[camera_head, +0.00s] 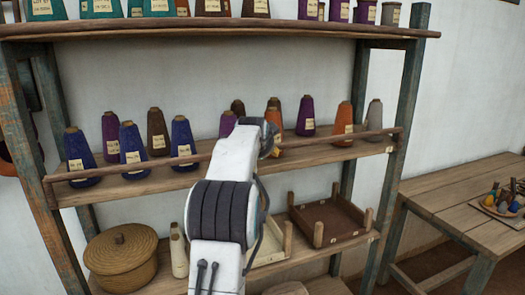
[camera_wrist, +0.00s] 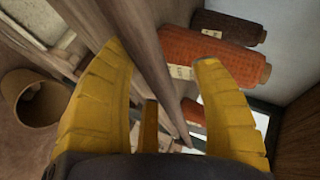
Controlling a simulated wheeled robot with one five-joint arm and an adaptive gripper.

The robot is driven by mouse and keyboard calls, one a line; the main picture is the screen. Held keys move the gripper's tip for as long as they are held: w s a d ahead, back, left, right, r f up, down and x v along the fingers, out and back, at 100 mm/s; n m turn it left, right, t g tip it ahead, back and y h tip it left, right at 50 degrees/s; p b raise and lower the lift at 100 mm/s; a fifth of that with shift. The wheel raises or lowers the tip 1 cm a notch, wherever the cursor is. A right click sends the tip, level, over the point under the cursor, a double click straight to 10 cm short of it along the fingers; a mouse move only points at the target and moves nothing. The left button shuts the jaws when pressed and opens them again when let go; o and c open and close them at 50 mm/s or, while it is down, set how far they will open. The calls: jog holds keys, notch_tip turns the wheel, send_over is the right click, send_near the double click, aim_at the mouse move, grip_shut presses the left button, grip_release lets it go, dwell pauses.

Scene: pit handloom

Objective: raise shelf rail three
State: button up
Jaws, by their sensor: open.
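A long thin wooden shelf rail (camera_head: 345,137) runs across the front of the middle shelf (camera_head: 120,192), just above its board, at a slight slant in the head view. My arm crosses in front of its middle and hides part of it. The fingers are apart, and I see no clear contact with the rail. How deep the rail lies between them is hard to tell.
Several yarn cones (camera_head: 131,150) stand behind the rail; an orange cone (camera_wrist: 205,50) is close to my right finger. The lower shelf holds a lidded basket (camera_head: 121,262) and a brown tray (camera_head: 330,222). A table (camera_head: 455,205) stands at right. The top shelf (camera_head: 230,28) holds more cones.

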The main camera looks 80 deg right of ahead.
jog(key=shift+a, duration=0.15)
jog(key=v, duration=1.1)
jog(key=shift+a+r, duration=0.15)
jog(key=shift+a, duration=0.2)
dwell(0.6)
